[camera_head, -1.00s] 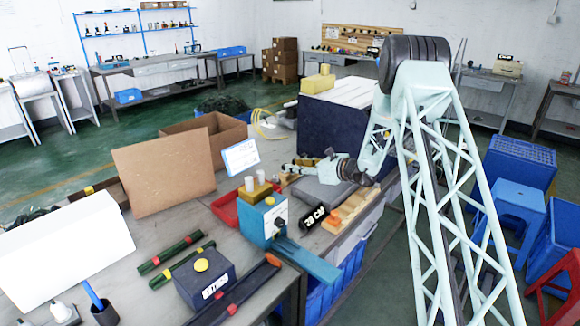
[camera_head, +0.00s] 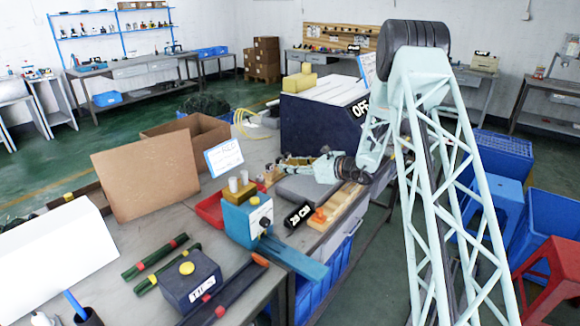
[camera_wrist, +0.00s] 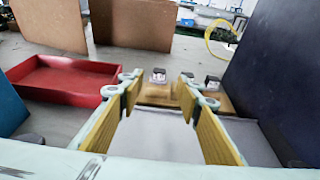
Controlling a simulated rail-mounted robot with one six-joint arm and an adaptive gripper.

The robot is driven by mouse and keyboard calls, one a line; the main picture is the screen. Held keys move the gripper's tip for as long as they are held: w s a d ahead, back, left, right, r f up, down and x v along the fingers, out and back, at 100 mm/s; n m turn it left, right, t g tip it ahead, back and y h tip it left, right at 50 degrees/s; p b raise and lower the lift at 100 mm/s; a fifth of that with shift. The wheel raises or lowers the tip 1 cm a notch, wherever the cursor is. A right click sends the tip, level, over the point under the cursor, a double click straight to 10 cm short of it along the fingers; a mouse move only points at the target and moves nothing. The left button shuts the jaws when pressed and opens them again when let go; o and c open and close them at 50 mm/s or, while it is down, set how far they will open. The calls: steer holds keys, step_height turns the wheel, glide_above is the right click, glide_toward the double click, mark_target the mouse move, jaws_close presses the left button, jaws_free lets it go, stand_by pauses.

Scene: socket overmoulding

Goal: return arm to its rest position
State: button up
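My arm (camera_head: 440,180) is pale green lattice and stands on the right in the head view, bent down towards the bench at its far end. My gripper (camera_wrist: 158,100) shows in the wrist view with two yellow-padded fingers spread apart and nothing between them. In the head view my gripper (camera_head: 290,165) is small, above the grey block on the bench, pointing left. Beyond the fingers in the wrist view are a wooden block with a small white-and-black part (camera_wrist: 158,75) and another such part (camera_wrist: 212,83).
A red tray (camera_wrist: 65,88) lies left of the fingers. A dark blue box (camera_wrist: 280,80) stands close on the right. On the bench (camera_head: 120,275) are a cardboard box (camera_head: 215,130), a blue machine (camera_head: 246,218), a wooden strip (camera_head: 342,208) and a dark button box (camera_head: 190,278).

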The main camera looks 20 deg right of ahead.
stand_by(0.4)
steer(key=s+a+r+n+g+y, duration=0.1)
steer(key=s+a+r+n+g, duration=0.2)
steer(key=s+a+r+n, duration=0.5)
steer(key=s+a+r+n+g+y, duration=0.1)
steer(key=s+a+r+n+g, duration=0.2)
steer(key=s+a+r, duration=0.85)
steer(key=s+r+n+g+h, duration=0.2)
steer(key=s+r+n, duration=0.25)
steer(key=s, duration=0.75)
steer(key=s+r+n+g+h, duration=0.1)
steer(key=s+r+n, duration=0.3)
steer(key=s, duration=0.8)
steer(key=s+d+n+h, duration=0.2)
steer(key=s+d+n, duration=0.1)
steer(key=s, duration=0.7)
steer(key=s+d+r+n+t+h, duration=0.1)
steer(key=s+d+n+h, duration=0.2)
steer(key=s, duration=0.7)
steer(key=s+d+r+n+h, duration=0.1)
steer(key=s+d+n+h, duration=0.2)
steer(key=s+d, duration=0.3)
steer(key=s, duration=0.5)
steer(key=shift+d+r+p, duration=0.15)
steer(key=shift+d+p, duration=0.15)
steer(key=shift+p, duration=0.05)
